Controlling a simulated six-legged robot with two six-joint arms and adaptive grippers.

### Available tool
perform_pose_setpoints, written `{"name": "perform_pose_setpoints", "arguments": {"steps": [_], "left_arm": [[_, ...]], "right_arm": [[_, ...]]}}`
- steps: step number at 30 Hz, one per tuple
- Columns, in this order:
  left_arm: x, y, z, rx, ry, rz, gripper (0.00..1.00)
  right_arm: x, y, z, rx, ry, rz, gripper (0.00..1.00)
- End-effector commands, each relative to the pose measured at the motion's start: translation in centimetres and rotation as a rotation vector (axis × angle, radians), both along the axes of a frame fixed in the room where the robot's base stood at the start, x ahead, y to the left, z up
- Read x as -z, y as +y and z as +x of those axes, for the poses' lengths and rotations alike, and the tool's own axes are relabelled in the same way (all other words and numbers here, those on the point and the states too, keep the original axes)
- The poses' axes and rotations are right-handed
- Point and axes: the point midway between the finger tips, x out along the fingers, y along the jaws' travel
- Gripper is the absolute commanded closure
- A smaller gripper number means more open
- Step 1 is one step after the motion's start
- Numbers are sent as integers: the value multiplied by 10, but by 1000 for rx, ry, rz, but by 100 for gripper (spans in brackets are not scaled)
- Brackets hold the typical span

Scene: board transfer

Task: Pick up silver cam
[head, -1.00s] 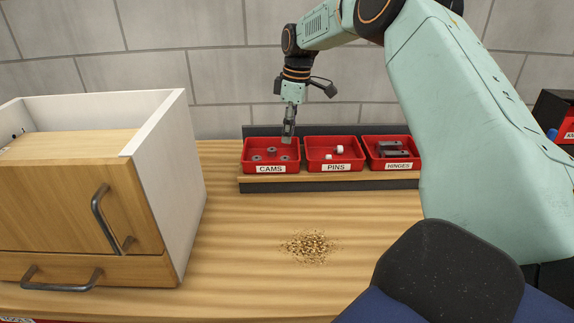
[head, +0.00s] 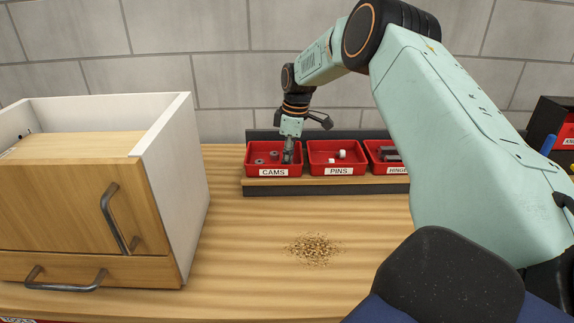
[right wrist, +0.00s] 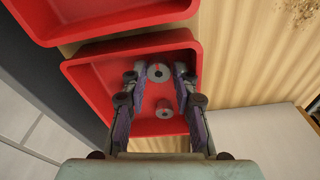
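The silver cams are small grey discs in the red CAMS bin (head: 273,173). In the head view one cam (head: 259,161) and another cam (head: 274,154) show left of my right gripper (head: 288,158), which hides the bin's right side. My right gripper points down into the bin. In the right wrist view its fingers (right wrist: 156,75) are spread, with one cam (right wrist: 160,72) between the fingertips and apparent gaps on both sides. A second cam (right wrist: 163,110) lies between the fingers, nearer the palm. My left gripper is not in view.
The PINS bin (head: 338,171) with white pins and the HINGES bin (head: 399,171) stand to the right. A wooden cabinet (head: 85,215) stands at the left. A patch of wood shavings (head: 313,249) lies on the otherwise clear bench front.

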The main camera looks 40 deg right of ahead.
Motion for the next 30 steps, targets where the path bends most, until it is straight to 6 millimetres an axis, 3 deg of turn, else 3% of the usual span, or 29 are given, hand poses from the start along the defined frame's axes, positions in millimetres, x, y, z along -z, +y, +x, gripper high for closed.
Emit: {"name": "perform_pose_setpoints", "arguments": {"steps": [8,14,30], "left_arm": [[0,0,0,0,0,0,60],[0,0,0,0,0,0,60],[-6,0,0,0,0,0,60]], "right_arm": [[1,0,-1,1,3,0,96],[-1,0,-1,0,3,0,97],[-90,0,0,0,-1,-1,97]]}}
